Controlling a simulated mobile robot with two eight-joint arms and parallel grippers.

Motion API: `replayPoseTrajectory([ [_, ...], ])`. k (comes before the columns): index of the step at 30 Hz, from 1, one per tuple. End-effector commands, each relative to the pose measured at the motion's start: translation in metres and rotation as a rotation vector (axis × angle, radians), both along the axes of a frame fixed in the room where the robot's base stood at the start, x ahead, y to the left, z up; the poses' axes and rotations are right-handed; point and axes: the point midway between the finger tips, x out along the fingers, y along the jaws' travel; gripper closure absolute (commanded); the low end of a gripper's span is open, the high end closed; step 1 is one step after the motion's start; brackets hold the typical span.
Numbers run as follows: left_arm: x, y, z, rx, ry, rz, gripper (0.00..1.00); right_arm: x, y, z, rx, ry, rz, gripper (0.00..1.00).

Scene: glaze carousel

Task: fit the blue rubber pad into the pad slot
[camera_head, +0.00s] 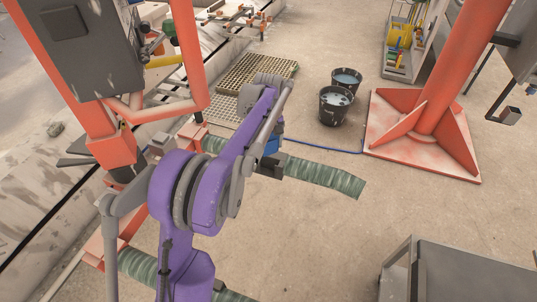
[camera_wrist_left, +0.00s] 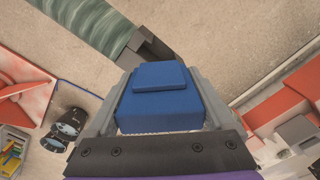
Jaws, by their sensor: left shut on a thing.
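The blue rubber pad (camera_wrist_left: 163,105) is a thick block with a smaller raised step on one face. In the left wrist view it sits between the two grey fingers of my left gripper (camera_wrist_left: 163,78), which is shut on it. In the head view a bit of the blue pad (camera_head: 271,146) shows beyond my purple arm, with the gripper (camera_head: 268,150) mostly hidden by the arm. A dark grey block (camera_head: 270,165) is close by, against a green strip; it also shows just past the pad in the left wrist view (camera_wrist_left: 152,46). I cannot clearly identify the pad slot. My right gripper is not in view.
Two black buckets (camera_head: 335,106) stand behind, near an orange post base (camera_head: 425,138). An orange frame with a grey box (camera_head: 75,45) stands left. A grey cabinet (camera_head: 460,275) is front right. Open floor lies between.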

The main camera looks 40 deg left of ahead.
Motion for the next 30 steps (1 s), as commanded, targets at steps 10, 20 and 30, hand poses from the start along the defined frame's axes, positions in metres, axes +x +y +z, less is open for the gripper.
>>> replayPoseTrajectory([
  [10, 0.000, 0.000, -0.038, 0.000, 0.000, -0.002, 0.74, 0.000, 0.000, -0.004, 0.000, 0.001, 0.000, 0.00],
  [20, 0.000, 0.000, -0.041, 0.000, 0.000, -0.002, 0.09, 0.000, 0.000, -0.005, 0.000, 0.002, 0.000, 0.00],
  [30, 0.000, 0.000, -0.037, 0.000, 0.000, -0.002, 0.00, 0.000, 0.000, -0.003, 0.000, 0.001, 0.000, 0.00],
])
